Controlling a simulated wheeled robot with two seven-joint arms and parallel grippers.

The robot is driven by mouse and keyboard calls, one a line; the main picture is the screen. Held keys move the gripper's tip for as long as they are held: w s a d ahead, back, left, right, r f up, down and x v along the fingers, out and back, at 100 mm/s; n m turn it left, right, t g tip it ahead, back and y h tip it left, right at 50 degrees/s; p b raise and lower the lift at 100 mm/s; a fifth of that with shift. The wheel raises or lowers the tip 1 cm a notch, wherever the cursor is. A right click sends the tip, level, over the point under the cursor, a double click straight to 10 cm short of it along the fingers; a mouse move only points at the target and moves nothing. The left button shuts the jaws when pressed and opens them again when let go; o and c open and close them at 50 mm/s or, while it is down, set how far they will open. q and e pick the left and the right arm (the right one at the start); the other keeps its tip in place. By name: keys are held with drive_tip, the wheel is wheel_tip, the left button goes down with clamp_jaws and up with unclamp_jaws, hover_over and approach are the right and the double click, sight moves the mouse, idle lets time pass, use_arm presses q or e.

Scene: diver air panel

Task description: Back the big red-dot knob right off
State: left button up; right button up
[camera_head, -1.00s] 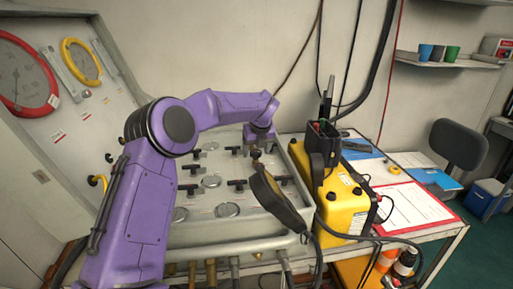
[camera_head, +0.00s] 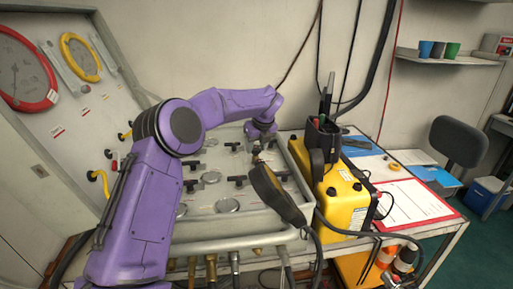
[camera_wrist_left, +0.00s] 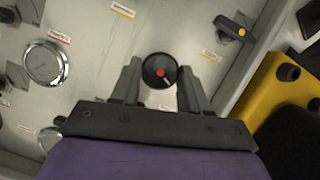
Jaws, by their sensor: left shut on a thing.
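The big round black knob with a red dot at its centre (camera_wrist_left: 160,70) sits on the pale panel in the left wrist view. My left gripper (camera_wrist_left: 159,78) has one finger on each side of this knob and is shut on it. In the head view my left gripper (camera_head: 261,140) reaches down to the far right part of the panel (camera_head: 225,190); the knob cannot be made out there. My right gripper is not in view.
A yellow case (camera_head: 345,205) is right of the panel. Small valve handles cover the panel.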

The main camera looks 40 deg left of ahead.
use_arm(q)
drive_tip(key=shift+w+n+g+y, duration=0.1)
drive_tip(key=shift+n+g+y, duration=0.3)
drive_tip(key=shift+n, duration=0.8)
drive_tip(key=shift+w+r+n+g+p, duration=0.15)
drive_tip(key=shift+n+g+p, duration=0.45)
drive_tip(key=shift+n, duration=1.1)
drive_tip(key=o, duration=1.1)
drive_tip(key=shift+c, duration=0.2)
drive_tip(key=v, duration=1)
drive_tip(key=shift+r+p, duration=0.25)
drive_tip(key=shift+p, duration=0.1)
drive_tip(key=shift+w, duration=0.15)
